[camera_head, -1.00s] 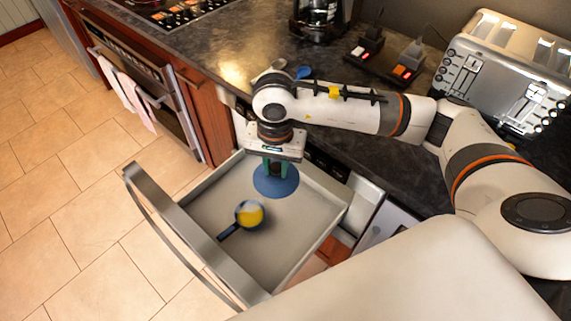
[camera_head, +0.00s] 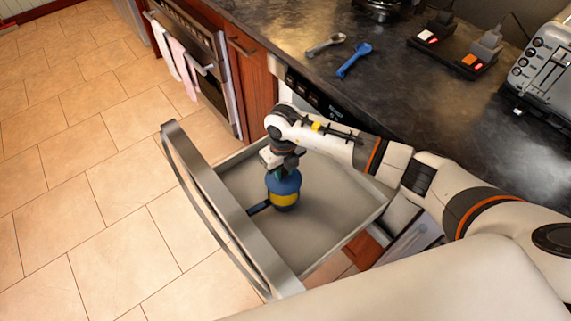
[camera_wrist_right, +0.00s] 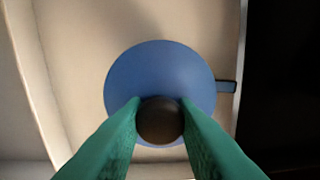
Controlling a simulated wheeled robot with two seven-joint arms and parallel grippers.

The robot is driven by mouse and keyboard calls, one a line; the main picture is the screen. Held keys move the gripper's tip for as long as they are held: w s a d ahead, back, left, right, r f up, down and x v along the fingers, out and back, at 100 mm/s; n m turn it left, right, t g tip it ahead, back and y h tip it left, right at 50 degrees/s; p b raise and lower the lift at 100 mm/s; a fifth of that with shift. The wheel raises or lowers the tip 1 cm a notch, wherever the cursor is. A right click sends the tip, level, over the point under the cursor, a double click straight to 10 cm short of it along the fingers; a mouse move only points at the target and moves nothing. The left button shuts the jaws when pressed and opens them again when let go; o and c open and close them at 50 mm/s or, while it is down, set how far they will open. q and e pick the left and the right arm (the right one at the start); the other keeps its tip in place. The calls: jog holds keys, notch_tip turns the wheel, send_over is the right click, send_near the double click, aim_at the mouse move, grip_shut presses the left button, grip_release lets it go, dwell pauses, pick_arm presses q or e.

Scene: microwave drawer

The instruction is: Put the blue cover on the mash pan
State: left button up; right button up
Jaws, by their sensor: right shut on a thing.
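My right gripper (camera_head: 279,172) has green fingers and is shut on the dark knob (camera_wrist_right: 160,121) of the blue cover (camera_head: 285,185). In the right wrist view the round cover (camera_wrist_right: 160,75) hides nearly all of the mash pan; only the pan's dark handle (camera_wrist_right: 227,87) sticks out at the right. In the head view the pan's yellow mash (camera_head: 284,200) shows below the cover's near edge, so the cover is held over the pan and not fully seated. The pan's handle (camera_head: 259,208) points left. My left gripper is out of view.
The pan stands inside the open drawer (camera_head: 340,205), whose metal front (camera_head: 215,205) is at the left. Free drawer floor lies right of the pan. A blue spoon (camera_head: 354,60) and a grey spoon (camera_head: 326,44) lie on the dark counter (camera_head: 420,110) above.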

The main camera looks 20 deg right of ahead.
jog(key=shift+f+m, duration=0.3)
jog(key=shift+f, duration=0.05)
jog(key=shift+f+b, duration=2.35)
jog(key=shift+f, duration=0.5)
jog(key=shift+f+b, duration=0.3)
jog(key=shift+f, duration=0.1)
jog(key=o, duration=1.5)
jog(key=shift+r, duration=0.1)
jog(key=shift+r+p, duration=2.75)
jog(key=shift+r, duration=0.7)
